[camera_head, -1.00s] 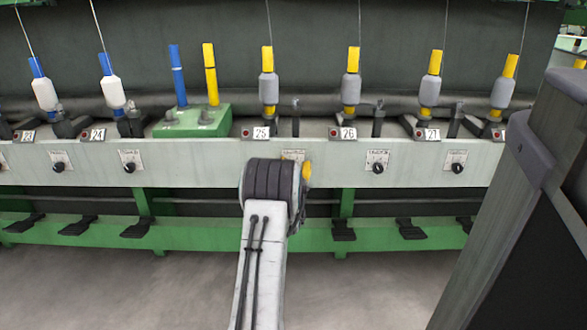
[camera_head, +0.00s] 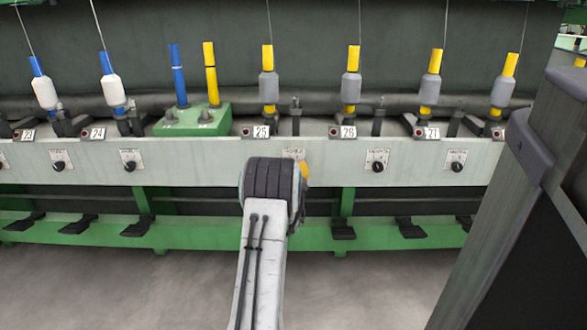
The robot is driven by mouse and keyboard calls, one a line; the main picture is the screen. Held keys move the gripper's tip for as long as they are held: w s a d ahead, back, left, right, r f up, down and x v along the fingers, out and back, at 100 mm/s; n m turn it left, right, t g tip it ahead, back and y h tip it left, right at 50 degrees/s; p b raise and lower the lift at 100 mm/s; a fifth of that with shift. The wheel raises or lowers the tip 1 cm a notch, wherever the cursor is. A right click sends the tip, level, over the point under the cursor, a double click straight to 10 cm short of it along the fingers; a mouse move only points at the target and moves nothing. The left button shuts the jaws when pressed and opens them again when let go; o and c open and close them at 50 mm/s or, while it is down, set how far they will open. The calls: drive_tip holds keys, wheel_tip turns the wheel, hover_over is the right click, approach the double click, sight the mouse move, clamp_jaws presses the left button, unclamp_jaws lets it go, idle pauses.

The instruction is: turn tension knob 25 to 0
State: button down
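The number plate 25 (camera_head: 261,132) sits on the rail of the spinning frame, under a grey bobbin on a yellow tube (camera_head: 268,84). Below it and to its right, the top of a white dial label (camera_head: 293,154) shows on the pale front panel. The knob of that label is hidden behind my arm. My arm reaches up from the bottom centre and ends at a dark ribbed joint in front of this place. A small yellow part (camera_head: 305,170) shows at the joint's right edge. My gripper's fingers are hidden behind the arm, so I cannot see their state.
Similar black knobs with labels sit left (camera_head: 130,166) and right (camera_head: 377,167) on the panel. Black pedals (camera_head: 343,232) line the green lower beam (camera_head: 190,236). A green box (camera_head: 193,121) holds a blue and a yellow tube. A dark post fills the right side.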

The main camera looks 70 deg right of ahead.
drive_tip(key=shift+d+r+n, duration=0.1)
drive_tip(key=shift+r+n, duration=0.05)
drive_tip(key=shift+n, duration=0.25)
drive_tip(key=n, duration=0.3)
drive_tip(key=shift+n+h, duration=0.3)
drive_tip(key=shift+w+r+n+t, duration=0.1)
drive_tip(key=shift+n+t, duration=0.2)
drive_tip(key=shift+n, duration=1.7)
drive_tip(key=shift+w, duration=0.1)
drive_tip(key=c, duration=0.9)
unclamp_jaws()
drive_tip(key=shift+f, duration=0.2)
drive_tip(key=shift+v, duration=6.1)
